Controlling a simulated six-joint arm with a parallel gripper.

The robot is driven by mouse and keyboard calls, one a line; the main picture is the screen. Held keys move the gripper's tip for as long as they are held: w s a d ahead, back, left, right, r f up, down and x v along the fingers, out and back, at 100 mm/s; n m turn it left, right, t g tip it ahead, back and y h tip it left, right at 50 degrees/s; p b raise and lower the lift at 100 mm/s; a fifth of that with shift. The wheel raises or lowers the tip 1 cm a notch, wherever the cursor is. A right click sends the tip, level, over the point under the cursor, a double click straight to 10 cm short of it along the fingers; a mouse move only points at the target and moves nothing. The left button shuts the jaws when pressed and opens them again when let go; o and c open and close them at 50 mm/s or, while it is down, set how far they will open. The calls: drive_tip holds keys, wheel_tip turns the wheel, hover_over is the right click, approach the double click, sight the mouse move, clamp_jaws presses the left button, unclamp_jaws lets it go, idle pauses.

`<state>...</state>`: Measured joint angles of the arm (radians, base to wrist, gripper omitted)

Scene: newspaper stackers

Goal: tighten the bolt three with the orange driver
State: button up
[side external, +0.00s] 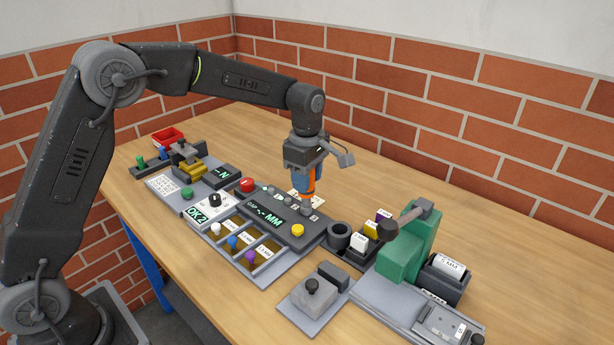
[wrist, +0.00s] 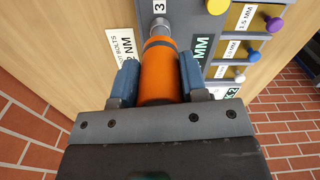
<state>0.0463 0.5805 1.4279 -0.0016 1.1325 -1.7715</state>
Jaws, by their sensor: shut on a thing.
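My gripper (side external: 309,170) is shut on the orange driver (side external: 309,187), which hangs upright over the dark torque panel (side external: 285,228). In the wrist view the driver (wrist: 160,72) sits between the two blue fingers of my gripper (wrist: 158,78). Its grey metal end (wrist: 160,28) points at the panel, beside a label (wrist: 159,6) reading 3. The bolt at that label is hidden by the driver's end, so I cannot tell whether they touch. A display (side external: 265,215) on the panel shows green text ending in MM or NM.
A white card (wrist: 121,48) mentioning bolts and NM lies beside the panel. A red button (side external: 247,184) and a yellow knob (side external: 297,230) are near the driver. A green stand (side external: 402,252) and a round dark holder (side external: 339,236) stand to the right. The back of the table is clear.

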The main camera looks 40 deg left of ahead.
idle(0.5)
drive_tip(key=shift+r, duration=2.5)
